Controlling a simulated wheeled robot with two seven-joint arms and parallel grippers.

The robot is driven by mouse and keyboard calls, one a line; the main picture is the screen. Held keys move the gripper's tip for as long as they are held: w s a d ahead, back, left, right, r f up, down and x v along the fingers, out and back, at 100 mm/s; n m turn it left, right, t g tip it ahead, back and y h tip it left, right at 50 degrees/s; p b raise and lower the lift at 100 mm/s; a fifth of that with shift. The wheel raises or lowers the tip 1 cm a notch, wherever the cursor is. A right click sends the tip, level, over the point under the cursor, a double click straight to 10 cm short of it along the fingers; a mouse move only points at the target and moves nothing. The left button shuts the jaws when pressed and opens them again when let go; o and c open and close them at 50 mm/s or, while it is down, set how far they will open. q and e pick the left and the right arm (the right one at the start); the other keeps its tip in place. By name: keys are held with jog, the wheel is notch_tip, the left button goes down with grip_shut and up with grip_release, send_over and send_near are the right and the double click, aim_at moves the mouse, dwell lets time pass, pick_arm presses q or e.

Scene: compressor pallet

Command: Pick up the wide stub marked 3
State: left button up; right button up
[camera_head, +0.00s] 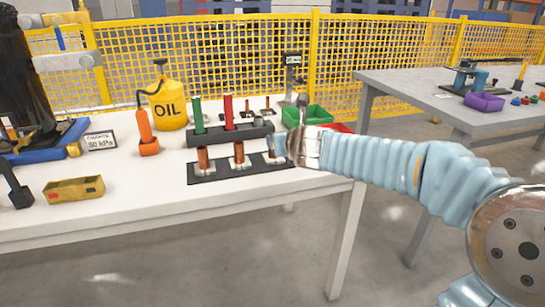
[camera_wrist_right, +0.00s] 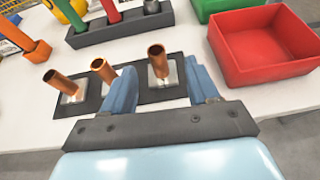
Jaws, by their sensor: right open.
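Three copper stubs stand upright in a row on dark base plates: a left one (camera_head: 203,157), a middle one (camera_head: 239,152) and a right one. The right one (camera_wrist_right: 158,65) is largely hidden behind my gripper in the head view. No number on any stub is legible, so I cannot tell which is marked 3. My right gripper (camera_head: 279,146) is open at the right end of the row. In the right wrist view its fingers (camera_wrist_right: 160,72) appear on either side of the right stub, with visible gaps. My left gripper is not in view.
Behind the stubs is a dark rack (camera_head: 205,138) with a green (camera_head: 198,114) and a red (camera_head: 229,112) rod. A red bin (camera_wrist_right: 262,45) and a green bin (camera_head: 306,116) stand at the right.

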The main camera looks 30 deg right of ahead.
jog(key=x, duration=0.3)
jog(key=shift+w+f, duration=0.15)
jog(key=shift+w, duration=0.05)
jog(key=x, duration=0.3)
jog(key=b+x, duration=0.1)
jog(key=x, duration=0.1)
jog(key=shift+w+a+f, duration=0.1)
jog(key=shift+w+a, duration=0.1)
jog(key=shift+a, duration=0.05)
jog(key=shift+c, duration=0.2)
jog(key=c, duration=1)
grip_shut()
